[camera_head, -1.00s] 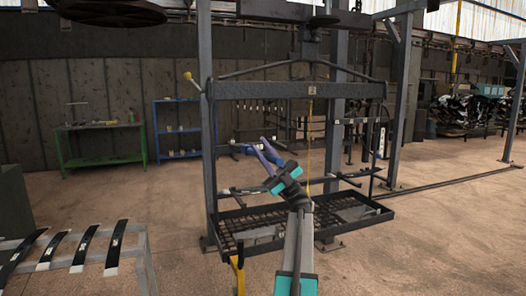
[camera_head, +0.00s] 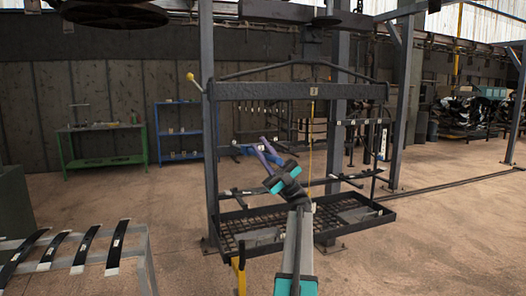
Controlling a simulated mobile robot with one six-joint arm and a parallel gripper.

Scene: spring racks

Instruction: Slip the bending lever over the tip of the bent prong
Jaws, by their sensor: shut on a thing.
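My gripper (camera_head: 266,150) is at the end of my arm in the middle of the view, in front of the hanging rack. Its two purple fingers point up and left. What it is shut on is too small and dark to make out surely; a bending lever cannot be told apart there. The rack has a dark top beam (camera_head: 296,90) with a row of thin prongs (camera_head: 262,106) hanging behind. Which prong is bent cannot be told at this size. Short side bars (camera_head: 348,178) stick out at the rack's lower right, apart from my gripper.
A black mesh tray (camera_head: 345,203) forms the rack's bottom, under my arm. Dark leaf springs (camera_head: 86,248) lie on a grey stand at the lower left. A green table (camera_head: 103,161) and a blue shelf (camera_head: 182,133) stand behind. The floor at right is clear.

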